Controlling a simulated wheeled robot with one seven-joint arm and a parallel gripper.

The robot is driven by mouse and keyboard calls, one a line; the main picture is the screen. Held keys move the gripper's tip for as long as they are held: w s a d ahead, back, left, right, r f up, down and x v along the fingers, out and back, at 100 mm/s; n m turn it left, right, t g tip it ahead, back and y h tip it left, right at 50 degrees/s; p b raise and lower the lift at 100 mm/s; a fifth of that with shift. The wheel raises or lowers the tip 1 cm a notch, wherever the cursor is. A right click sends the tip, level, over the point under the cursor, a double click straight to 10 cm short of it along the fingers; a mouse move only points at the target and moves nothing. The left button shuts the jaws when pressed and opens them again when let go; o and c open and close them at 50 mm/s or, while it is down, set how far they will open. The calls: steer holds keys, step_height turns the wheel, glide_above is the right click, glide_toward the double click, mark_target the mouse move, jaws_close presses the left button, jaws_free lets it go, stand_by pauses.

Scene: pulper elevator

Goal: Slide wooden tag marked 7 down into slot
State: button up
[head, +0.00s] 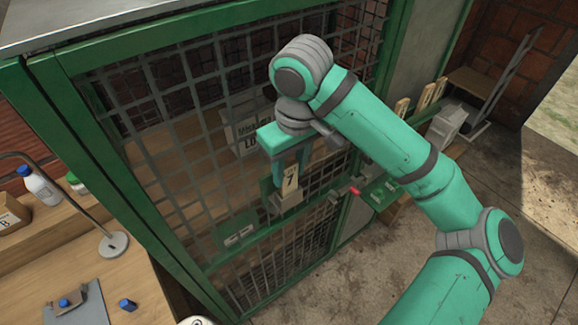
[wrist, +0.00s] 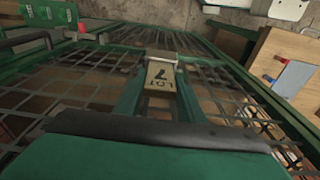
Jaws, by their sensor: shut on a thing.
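The wooden tag marked 7 (head: 290,182) is pale and upright in front of the green mesh cage door. My gripper (head: 287,174) is shut on it, with a green finger on each side. In the wrist view the tag (wrist: 160,76) shows between the two fingers (wrist: 160,90), its number upside down. A small pale block-like holder (head: 289,199) is directly under the tag on the door's green plate. The tag's lower end meets or overlaps this holder; I cannot tell how deep it sits. The slot opening itself is hidden.
Mesh (head: 190,170) lies close behind my gripper. A red knob (head: 355,190) and a green panel (head: 378,192) are to the right. More wooden tags (head: 402,107) stand further right. A wooden table (head: 135,275) with a lamp (head: 113,243) and bottle (head: 38,183) is at left.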

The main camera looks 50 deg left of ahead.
steer(key=shift+f, duration=0.65)
stand_by(0.6)
steer(key=o, duration=1.1)
step_height(320, 180, up, 11)
steer(key=d, duration=0.1)
steer(key=shift+d, duration=0.15)
